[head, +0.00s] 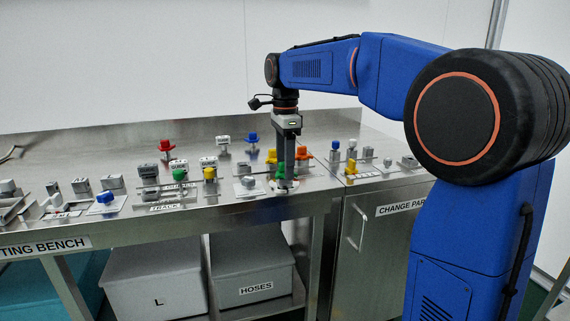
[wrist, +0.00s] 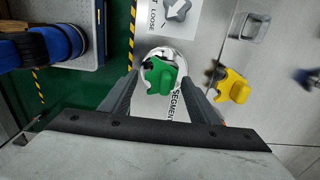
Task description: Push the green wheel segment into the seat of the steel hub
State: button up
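The green wheel segment (wrist: 162,79) sits at a round steel hub (wrist: 151,56), below and between my fingers in the wrist view. The segment covers much of the hub, and I cannot tell how deep it sits in the seat. In the head view the green segment (head: 280,171) shows low beside my fingers, above the hub's round base (head: 285,187). My gripper (head: 288,158) points straight down over it. In the wrist view my gripper (wrist: 161,80) has its fingers apart on either side of the segment, with a visible gap on the left.
A yellow part (wrist: 234,87) is near the right finger in the wrist view. Orange parts (head: 303,154) stand close behind my gripper. A grey part on a plate (head: 247,185) is to its left. Another green part (head: 180,174) is farther left. The bench front edge is close.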

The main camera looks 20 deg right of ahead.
jog(key=shift+r, duration=0.1)
notch_tip(320, 180, up, 17)
jog(key=s+d+f+n+t, duration=0.2)
jog(key=s+f+n, duration=0.7)
jog(key=s+f, duration=0.7)
jog(key=s+d+f+n+t, duration=0.2)
jog(key=s+d+f+n, duration=0.3)
jog(key=s+f, duration=1.2)
jog(key=f+n, duration=0.1)
jog(key=n, duration=0.3)
jog(key=shift+s+f+t, duration=0.15)
jog(key=shift+s+t, duration=0.05)
jog(key=shift+t, duration=0.2)
